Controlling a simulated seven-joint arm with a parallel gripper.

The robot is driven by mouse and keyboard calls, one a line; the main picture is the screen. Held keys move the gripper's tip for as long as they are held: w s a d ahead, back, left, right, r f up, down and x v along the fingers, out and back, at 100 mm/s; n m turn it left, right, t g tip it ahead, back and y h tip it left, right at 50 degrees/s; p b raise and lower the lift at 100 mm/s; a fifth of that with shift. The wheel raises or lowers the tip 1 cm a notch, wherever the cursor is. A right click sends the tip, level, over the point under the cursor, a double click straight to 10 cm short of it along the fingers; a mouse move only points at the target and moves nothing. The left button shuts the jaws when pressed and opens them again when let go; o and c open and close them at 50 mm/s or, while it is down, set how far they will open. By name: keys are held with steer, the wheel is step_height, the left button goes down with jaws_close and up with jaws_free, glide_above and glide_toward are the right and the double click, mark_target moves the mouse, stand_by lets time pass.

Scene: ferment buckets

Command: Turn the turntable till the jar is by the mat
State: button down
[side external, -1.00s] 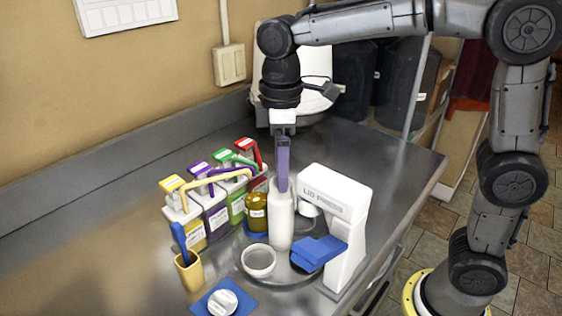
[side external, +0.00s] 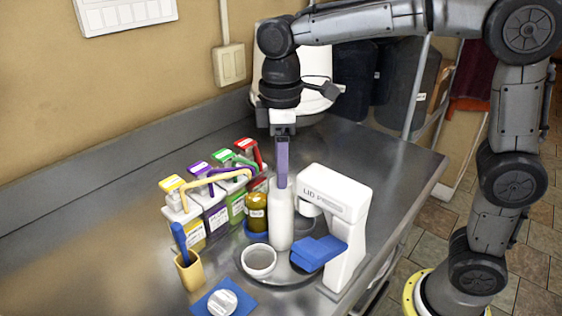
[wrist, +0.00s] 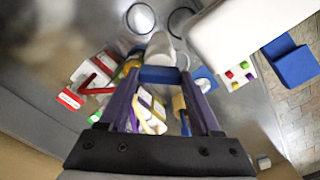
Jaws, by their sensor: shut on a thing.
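The turntable (side external: 290,276) is a dark round plate, partly hidden by the post, a bowl and the press. The jar (side external: 257,213) is amber with a pale label, on a blue disc just left of the post. The blue mat (side external: 240,308) lies at the front left with a white lid (side external: 222,302) on it, apart from the jar.
A white lid press (side external: 345,210) with a blue part (side external: 317,252) stands close on the right. A white bowl (side external: 259,261) is in front of the post. Several coloured dispensers (side external: 215,215) and a tan cup (side external: 190,273) stand left. Bare counter lies behind.

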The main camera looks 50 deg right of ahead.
steer(key=shift+n, duration=2.3)
steer(key=shift+r+n, duration=0.1)
steer(key=shift+n, duration=6.6)
steer(key=shift+c, duration=0.4)
jaws_free()
